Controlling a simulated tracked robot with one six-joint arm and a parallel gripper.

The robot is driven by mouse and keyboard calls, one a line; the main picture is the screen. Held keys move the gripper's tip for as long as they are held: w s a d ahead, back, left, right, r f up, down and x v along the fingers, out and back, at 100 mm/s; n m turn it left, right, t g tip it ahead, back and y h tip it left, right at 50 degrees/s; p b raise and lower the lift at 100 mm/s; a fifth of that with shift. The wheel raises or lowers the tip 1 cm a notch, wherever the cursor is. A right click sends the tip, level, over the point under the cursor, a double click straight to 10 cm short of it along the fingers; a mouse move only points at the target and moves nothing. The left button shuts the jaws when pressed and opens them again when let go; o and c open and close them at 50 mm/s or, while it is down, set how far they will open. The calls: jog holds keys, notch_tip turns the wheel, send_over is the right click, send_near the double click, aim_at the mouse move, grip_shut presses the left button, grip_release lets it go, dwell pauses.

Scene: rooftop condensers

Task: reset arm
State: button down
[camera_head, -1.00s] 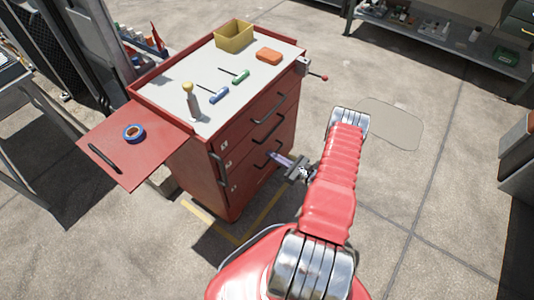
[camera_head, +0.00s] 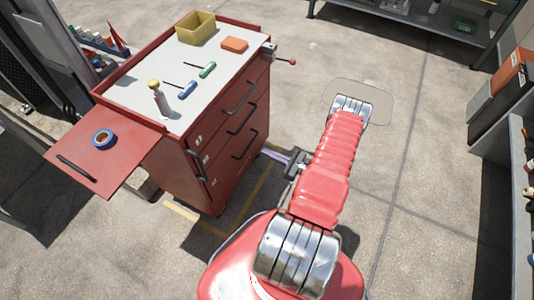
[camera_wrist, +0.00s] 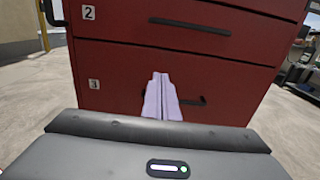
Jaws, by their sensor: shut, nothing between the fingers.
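My gripper (camera_head: 280,157) shows beside my red arm in the head view, low and to the right of the red tool cabinet (camera_head: 226,150). In the wrist view my gripper's pale lilac fingers (camera_wrist: 161,98) are together, with nothing between them. They point at the cabinet's front and overlap the drawer marked 3 and part of its black handle (camera_wrist: 195,101). I cannot tell the exact gap, but no contact shows. The drawers look closed.
On the cabinet top are a yellow bin (camera_head: 196,29), an orange block (camera_head: 235,44), a green-handled tool (camera_head: 207,69) and a blue-handled tool (camera_head: 187,90). A side shelf (camera_head: 100,162) holds blue tape (camera_head: 103,139). Shelving (camera_head: 508,125) stands right; open floor lies between.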

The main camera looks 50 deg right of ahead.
jog(key=shift+f, duration=0.1)
dwell(0.3)
jog(key=s+a+r+n+g+y, duration=0.1)
jog(key=s+a+n+g+y, duration=0.1)
jog(key=a+n+g+y, duration=0.3)
jog(key=s+a+r+n+g+y, duration=0.1)
jog(key=s+a+r+g, duration=0.15)
jog(key=a, duration=0.35)
jog(key=s+a+r+n+g+h, duration=0.1)
jog(key=a+r+n+g+h, duration=0.25)
jog(key=r+n, duration=0.45)
jog(key=s+a+r+n+g+h, duration=0.15)
jog(key=r+n+g, duration=0.25)
jog(key=r, duration=0.7)
jog(key=s+a+r+n+g+h, duration=0.1)
jog(key=a+r+n+g+h, duration=0.25)
jog(key=r+n, duration=0.45)
jog(key=s+a+r+n+t+h, duration=0.1)
jog(key=a+r+n+t, duration=0.2)
jog(key=a+r, duration=0.4)
jog(key=s+a+r+n+t+h, duration=0.1)
jog(key=a+r+n+t, duration=0.2)
jog(key=a+r, duration=0.4)
notch_tip(320, 180, up, 8)
jog(key=shift+f+n+t, duration=0.1)
jog(key=shift+n+t, duration=0.25)
jog(key=shift+n, duration=0.05)
